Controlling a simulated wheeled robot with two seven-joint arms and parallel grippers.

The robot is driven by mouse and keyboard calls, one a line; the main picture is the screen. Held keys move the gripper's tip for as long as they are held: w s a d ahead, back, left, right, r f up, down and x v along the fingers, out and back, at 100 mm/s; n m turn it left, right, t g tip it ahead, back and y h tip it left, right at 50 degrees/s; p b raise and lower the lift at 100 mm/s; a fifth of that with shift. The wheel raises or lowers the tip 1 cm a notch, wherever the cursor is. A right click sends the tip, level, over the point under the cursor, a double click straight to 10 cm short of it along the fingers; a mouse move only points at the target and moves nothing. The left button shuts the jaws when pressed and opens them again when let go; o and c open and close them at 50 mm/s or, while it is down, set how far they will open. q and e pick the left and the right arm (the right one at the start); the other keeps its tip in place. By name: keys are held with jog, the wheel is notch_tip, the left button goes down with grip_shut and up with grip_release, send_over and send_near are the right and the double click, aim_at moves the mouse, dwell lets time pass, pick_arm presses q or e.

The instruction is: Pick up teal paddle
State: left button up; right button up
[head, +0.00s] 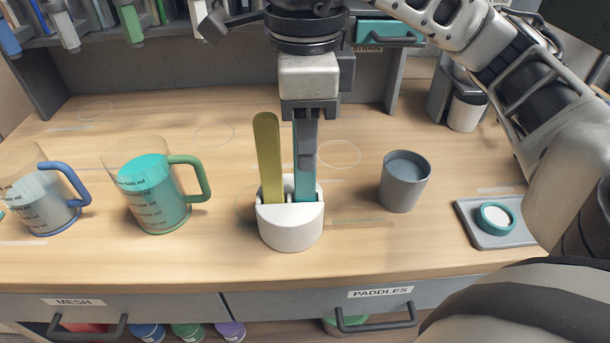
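The teal paddle (305,187) stands upright in the right part of a small white holder (290,232). A yellow-green paddle (267,150) stands beside it on the left. My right gripper (306,158) comes straight down from above, its grey fingers lined up with the teal paddle and covering its upper part. The fingers show nearly edge-on, so I cannot tell whether they are closed on the paddle. My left gripper is not in view.
A teal-filled jug (152,200) and a blue-handled jug (42,203) stand to the left. A grey cup (404,182) stands right of the holder. A grey tray (494,236) bears a small teal-rimmed dish (495,218). Drawers line the front edge.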

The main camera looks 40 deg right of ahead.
grip_shut()
jog(key=shift+r, duration=0.1)
